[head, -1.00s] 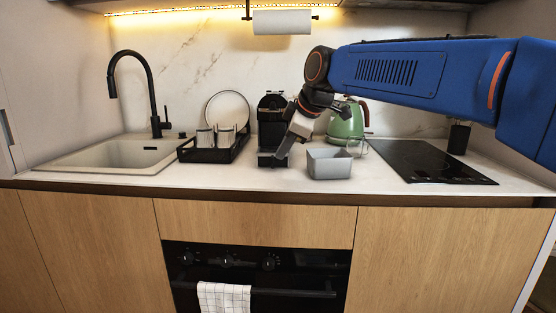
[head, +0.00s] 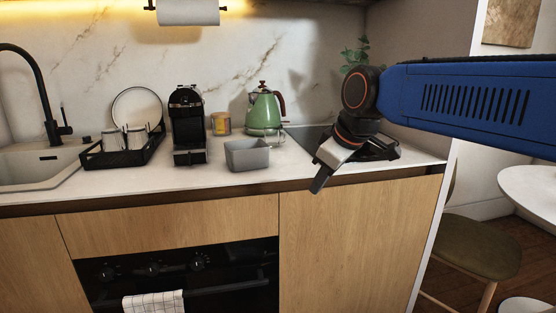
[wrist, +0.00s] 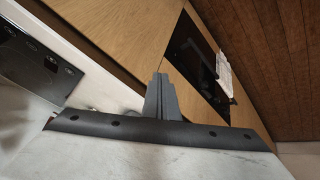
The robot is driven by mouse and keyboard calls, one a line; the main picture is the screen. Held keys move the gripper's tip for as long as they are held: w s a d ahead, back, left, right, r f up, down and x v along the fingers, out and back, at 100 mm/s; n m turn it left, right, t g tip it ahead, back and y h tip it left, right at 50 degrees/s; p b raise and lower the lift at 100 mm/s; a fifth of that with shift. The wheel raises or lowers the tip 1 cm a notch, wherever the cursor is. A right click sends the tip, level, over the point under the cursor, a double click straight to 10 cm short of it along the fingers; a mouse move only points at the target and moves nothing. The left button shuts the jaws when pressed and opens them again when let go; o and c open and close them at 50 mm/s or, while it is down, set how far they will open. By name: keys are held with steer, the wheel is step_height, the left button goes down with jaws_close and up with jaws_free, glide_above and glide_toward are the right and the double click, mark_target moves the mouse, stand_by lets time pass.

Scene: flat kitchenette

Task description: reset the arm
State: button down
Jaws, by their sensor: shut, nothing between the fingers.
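My gripper (head: 318,182) is at the right part of the counter in the head view, in front of the dark cooktop (head: 308,139). Its fingers point down and to the left, by the counter's front edge. In the wrist view the fingers of my gripper (wrist: 160,82) are pressed together, with nothing between them. My blue arm reaches in from the right and hides part of the cooktop and counter.
A grey bin (head: 247,155), green kettle (head: 264,112), coffee machine (head: 187,125) and dish rack (head: 124,154) with cups and a plate stand on the counter left of my gripper. A chair (head: 468,246) and round white table (head: 535,190) are at right.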

steer(key=s+d+f+m+h, duration=0.3)
steer(key=s+d+f+m, duration=0.7)
steer(key=s+d+f, duration=0.9)
steer(key=s+f, duration=0.1)
steer(key=s, duration=0.1)
steer(key=shift+s+d+m+g, duration=0.3)
steer(key=shift+s+d+m, duration=0.05)
steer(key=shift+m, duration=0.05)
steer(key=shift+f, duration=0.1)
